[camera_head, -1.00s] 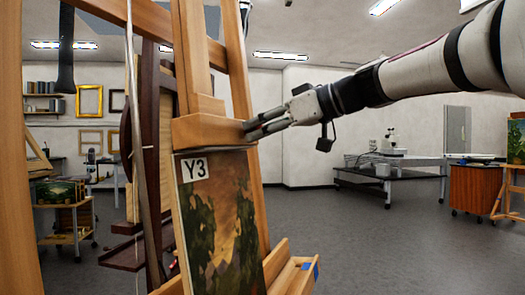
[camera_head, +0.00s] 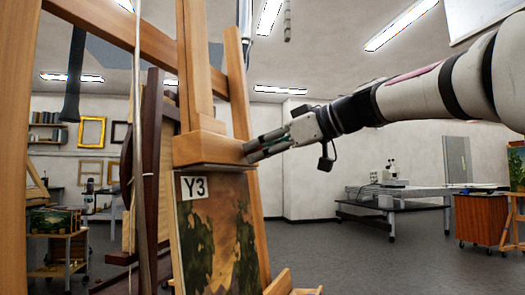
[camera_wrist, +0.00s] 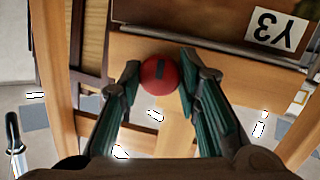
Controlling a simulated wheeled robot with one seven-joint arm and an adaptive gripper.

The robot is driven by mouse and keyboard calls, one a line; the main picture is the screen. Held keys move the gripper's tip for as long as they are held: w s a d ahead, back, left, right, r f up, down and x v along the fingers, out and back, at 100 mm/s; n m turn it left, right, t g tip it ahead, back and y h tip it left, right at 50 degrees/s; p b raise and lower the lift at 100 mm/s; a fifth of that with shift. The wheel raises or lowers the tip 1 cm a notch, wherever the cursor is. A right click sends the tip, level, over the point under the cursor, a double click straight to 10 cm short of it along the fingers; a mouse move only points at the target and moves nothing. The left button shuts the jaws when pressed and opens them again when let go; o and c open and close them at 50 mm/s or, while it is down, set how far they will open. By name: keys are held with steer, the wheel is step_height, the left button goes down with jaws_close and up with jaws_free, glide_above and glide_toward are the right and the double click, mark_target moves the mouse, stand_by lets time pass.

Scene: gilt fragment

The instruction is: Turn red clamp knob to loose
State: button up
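The red clamp knob (camera_wrist: 160,75), a round ball with a dark mark on its face, shows in the wrist view on the wooden easel's clamp block. My gripper (camera_wrist: 162,68) has its two fingers on either side of the knob, apart, with the tips close to its edges. I cannot tell whether they touch it. In the head view my gripper (camera_head: 248,152) reaches in from the right to the easel's clamp block (camera_head: 205,150), and the knob is not visible there. Below the block stands a painting (camera_head: 220,235) labelled Y3.
A wooden easel post (camera_head: 241,90) rises just beside my gripper. A darker easel (camera_head: 150,160) stands to the left. A dark bench (camera_head: 395,212) and an orange cabinet (camera_head: 478,218) stand far right. The floor between is clear.

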steer(key=o, duration=0.3)
steer(key=shift+o, duration=0.2)
steer(key=shift+d, duration=0.1)
steer(key=v, duration=1.2)
steer(key=shift+s+f, duration=0.1)
